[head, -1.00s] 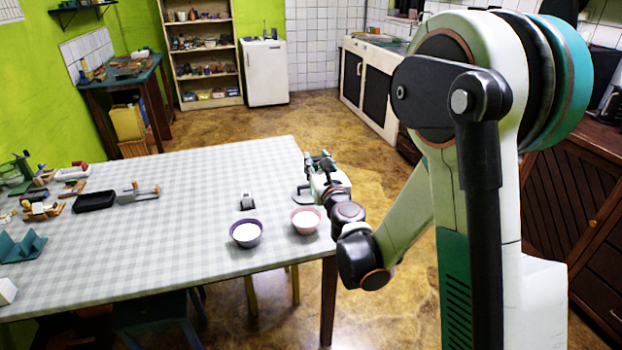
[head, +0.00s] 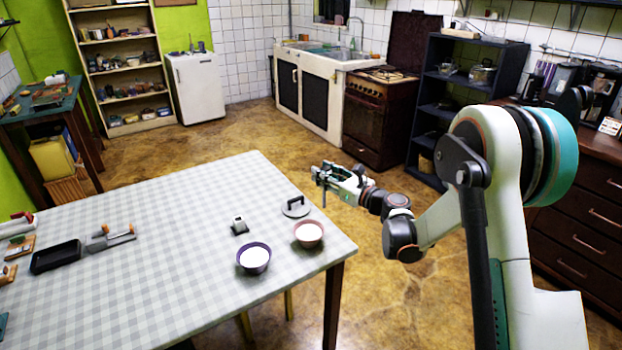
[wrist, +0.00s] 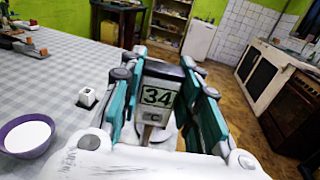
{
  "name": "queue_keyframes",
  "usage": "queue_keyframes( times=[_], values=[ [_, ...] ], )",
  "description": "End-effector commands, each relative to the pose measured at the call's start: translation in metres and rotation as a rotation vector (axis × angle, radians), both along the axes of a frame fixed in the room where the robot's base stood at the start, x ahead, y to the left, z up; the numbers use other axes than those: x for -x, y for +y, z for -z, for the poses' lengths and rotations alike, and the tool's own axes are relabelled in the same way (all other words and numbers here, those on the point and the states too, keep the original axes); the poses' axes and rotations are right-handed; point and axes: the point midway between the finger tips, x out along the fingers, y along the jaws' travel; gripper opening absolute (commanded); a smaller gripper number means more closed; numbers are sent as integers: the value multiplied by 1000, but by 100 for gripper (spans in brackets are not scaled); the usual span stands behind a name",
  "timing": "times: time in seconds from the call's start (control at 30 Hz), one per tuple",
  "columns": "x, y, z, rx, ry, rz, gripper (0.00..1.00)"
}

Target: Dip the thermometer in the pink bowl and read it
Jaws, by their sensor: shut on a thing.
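My gripper (head: 324,174) is shut on the thermometer (wrist: 157,97), whose display shows 34 with a C below it in the wrist view. The pink bowl stands upright near the table's right corner with white contents.
A purple bowl (head: 254,261) with white contents stands left of the pink one. The checked table (head: 160,240) holds tools at the left. Open floor lies beyond.

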Motion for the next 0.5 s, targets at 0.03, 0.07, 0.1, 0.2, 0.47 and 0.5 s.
queue_keyframes(
  times=[0.03,0.07,0.1,0.2,0.47,0.5],
  values=[
    [-2,12,4,0,0,-68,15],
    [-1,19,6,0,0,-108,15],
    [1,26,8,0,0,-156,15],
    [5,39,13,0,0,-246,15],
    [10,48,21,0,0,-318,15],
    [10,48,23,0,0,-318,15]
  ],
)
